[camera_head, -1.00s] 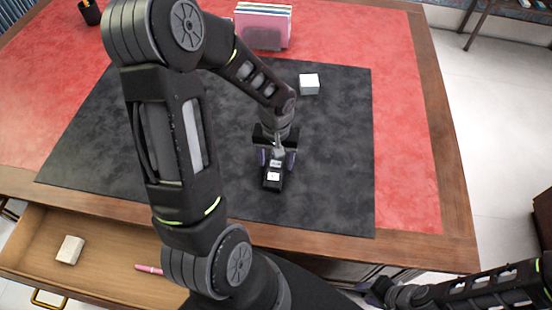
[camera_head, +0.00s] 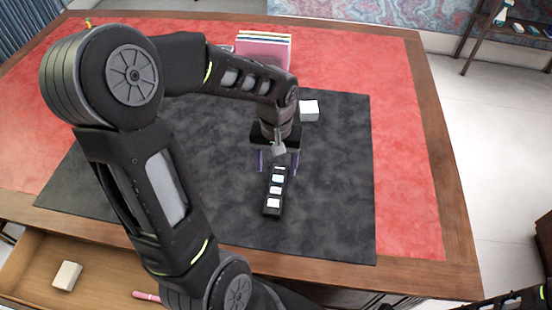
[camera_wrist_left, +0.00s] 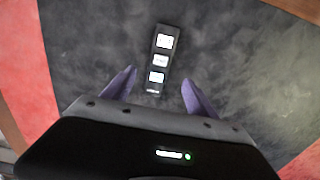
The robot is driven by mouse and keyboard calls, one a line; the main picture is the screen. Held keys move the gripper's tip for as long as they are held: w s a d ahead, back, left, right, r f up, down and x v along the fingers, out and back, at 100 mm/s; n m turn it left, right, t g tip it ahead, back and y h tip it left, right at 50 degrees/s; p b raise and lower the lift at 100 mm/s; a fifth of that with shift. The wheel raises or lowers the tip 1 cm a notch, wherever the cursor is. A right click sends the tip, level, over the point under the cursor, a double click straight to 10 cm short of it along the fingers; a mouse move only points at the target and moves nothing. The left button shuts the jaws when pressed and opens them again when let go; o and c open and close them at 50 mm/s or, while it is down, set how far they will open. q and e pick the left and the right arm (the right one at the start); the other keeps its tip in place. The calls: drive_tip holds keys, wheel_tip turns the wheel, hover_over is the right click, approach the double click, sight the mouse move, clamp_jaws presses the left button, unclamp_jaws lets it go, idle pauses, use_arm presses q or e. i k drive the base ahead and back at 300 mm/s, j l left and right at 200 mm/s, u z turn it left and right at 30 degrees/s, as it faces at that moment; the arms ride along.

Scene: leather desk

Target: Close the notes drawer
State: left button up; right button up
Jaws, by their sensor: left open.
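The notes drawer (camera_head: 28,262) is pulled out from the desk's front at lower left. Inside it lie a cream block (camera_head: 67,276) and a pink pen-like item (camera_head: 146,296); my left arm hides its right part. My left gripper (camera_head: 275,165) is open above the dark desk mat, pointing down. Just in front of it a black strip-shaped holder with white squares (camera_head: 271,206) lies on the mat. In the left wrist view the holder (camera_wrist_left: 154,88) lies beyond the open fingertips (camera_wrist_left: 157,88), with nothing gripped. My right gripper is out of view.
The desk has a red leather top (camera_head: 405,150) with a wooden rim (camera_head: 455,215) and a black mat (camera_head: 335,190). A white cube (camera_head: 309,110) and a pink file stack (camera_head: 262,50) stand toward the back. The mat's right side is clear.

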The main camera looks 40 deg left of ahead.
sight(108, 279)
drive_tip(key=k, duration=0.95)
